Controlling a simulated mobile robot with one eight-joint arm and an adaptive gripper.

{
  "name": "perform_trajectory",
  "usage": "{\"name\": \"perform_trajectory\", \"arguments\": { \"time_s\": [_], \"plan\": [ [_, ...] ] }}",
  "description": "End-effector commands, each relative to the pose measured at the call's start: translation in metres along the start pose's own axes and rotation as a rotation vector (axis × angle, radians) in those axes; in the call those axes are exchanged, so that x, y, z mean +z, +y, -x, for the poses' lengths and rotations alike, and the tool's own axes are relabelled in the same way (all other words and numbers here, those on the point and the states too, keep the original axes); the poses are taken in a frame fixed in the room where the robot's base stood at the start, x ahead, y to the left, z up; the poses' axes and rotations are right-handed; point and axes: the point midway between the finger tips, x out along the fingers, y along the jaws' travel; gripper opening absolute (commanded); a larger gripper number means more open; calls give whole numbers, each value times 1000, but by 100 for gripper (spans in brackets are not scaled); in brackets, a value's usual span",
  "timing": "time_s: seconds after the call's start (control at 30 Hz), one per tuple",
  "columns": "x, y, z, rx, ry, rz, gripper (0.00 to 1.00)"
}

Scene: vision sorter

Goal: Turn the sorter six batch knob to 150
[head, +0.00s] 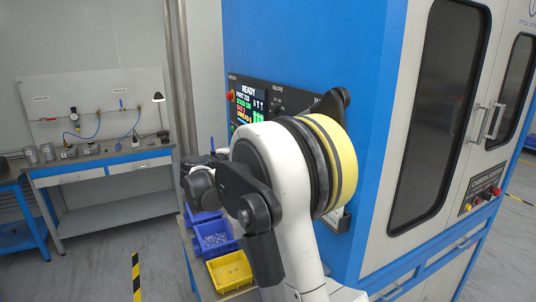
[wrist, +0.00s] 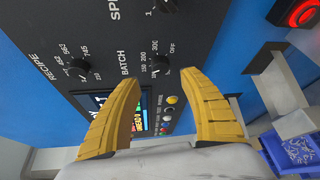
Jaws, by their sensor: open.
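The sorter's dark control panel (wrist: 112,42) fills much of the wrist view, turned sideways. The black batch knob (wrist: 158,64) sits beside the word BATCH, with marks that read about 150, 200, 300 and OFF. Its pointer setting is too small to read surely. My gripper (wrist: 162,76) is open, its two yellow fingers apart. The fingertips appear on either side of the batch knob, just below it in the picture; contact is not visible. In the head view the blue sorter (head: 300,45) stands at centre, and my arm hides the knob and the gripper.
The recipe knob (wrist: 76,68) lies left of the batch knob, and another knob (wrist: 166,5) lies above. A red button (wrist: 303,13) and metal bracket (wrist: 280,90) are at right. The lit screen (head: 250,104), blue bin (head: 214,239) and yellow bin (head: 230,271) show in the head view.

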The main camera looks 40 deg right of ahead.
Motion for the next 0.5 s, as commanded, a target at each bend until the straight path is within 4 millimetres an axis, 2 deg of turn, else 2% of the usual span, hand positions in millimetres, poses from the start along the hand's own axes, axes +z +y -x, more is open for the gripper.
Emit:
{"name": "perform_trajectory", "arguments": {
  "time_s": [0.1, 0.2, 0.33, 0.5],
  "plan": [
    [0, 0, 25, 1, 2, 0, 51],
    [0, 0, 39, 0, 2, 0, 51],
    [0, 0, 49, 0, 1, 0, 51],
    [0, 0, 51, 0, 0, 0, 51]
  ]
}}
